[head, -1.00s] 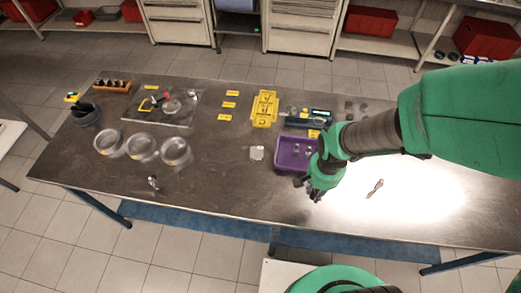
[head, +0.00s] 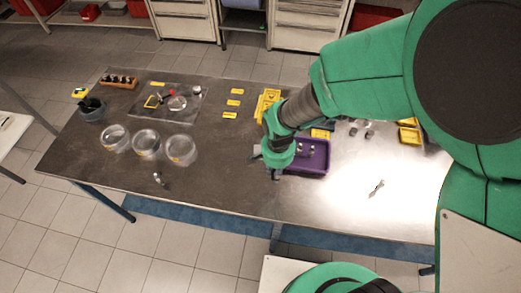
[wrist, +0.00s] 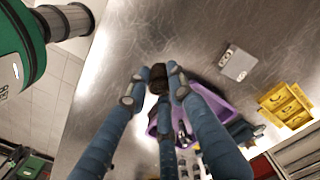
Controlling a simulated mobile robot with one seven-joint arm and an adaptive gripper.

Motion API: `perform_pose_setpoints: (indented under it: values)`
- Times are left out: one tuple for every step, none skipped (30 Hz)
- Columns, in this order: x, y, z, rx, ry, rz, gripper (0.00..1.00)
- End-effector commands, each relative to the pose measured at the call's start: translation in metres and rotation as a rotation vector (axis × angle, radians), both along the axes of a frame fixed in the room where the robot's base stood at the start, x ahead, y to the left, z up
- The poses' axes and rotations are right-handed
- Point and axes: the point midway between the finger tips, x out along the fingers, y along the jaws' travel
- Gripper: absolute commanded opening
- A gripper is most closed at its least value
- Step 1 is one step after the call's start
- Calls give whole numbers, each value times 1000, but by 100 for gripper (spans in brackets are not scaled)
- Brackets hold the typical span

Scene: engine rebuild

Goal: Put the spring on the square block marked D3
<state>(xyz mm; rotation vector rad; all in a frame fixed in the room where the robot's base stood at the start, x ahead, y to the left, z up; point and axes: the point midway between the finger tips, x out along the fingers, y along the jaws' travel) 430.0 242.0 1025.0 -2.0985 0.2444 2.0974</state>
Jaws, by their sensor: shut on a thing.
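My gripper (head: 275,175) is over the table just left of the purple tray in the head view. In the wrist view its blue fingers (wrist: 158,84) are closed around a dark, short cylinder, which I take to be the spring (wrist: 159,76); its coils are not clear. A pale square block (wrist: 237,63) lies flat on the table to the right of the fingertips in the wrist view, apart from them. It has dark marks that I cannot read, so I cannot confirm D3. In the head view my gripper and arm hide this block.
The purple tray (head: 322,165) holds small metal parts and stands close to my gripper. A yellow bin (head: 267,103) stands behind. Three round clear dishes (head: 147,145) and a small metal part (head: 159,179) are to the left. A thin metal part (head: 376,188) lies at right.

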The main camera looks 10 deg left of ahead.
Motion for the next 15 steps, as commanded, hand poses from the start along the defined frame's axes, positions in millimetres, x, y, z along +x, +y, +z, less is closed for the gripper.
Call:
perform_pose_setpoints:
  values:
    - [0, 0, 0, 0, 0, 0, 0]
    - [0, 0, 0, 0, 0, 0, 0]
    - [0, 0, 0, 0, 0, 0, 0]
    - [0, 0, 0, 0, 0, 0, 0]
    - [0, 0, 0, 0, 0, 0, 0]
    - [1, 0, 0, 0, 0, 0, 0]
    - [1, 0, 0, 0, 0, 0, 0]
    - [2, 1, 0, 0, 0, 0, 0]
    - [4, 2, 0, 0, 0, 0, 0]
    - [6, 3, 0, 1, -1, 0, 0]
    - [8, 4, 0, 1, -1, -1, 0]
    - [11, 6, -1, 0, 0, -1, 0]
    - [14, 7, -1, 0, 0, -1, 0]
    - [17, 9, -2, 0, 0, -1, 0]
    - [22, 12, -2, 0, 0, -1, 0]
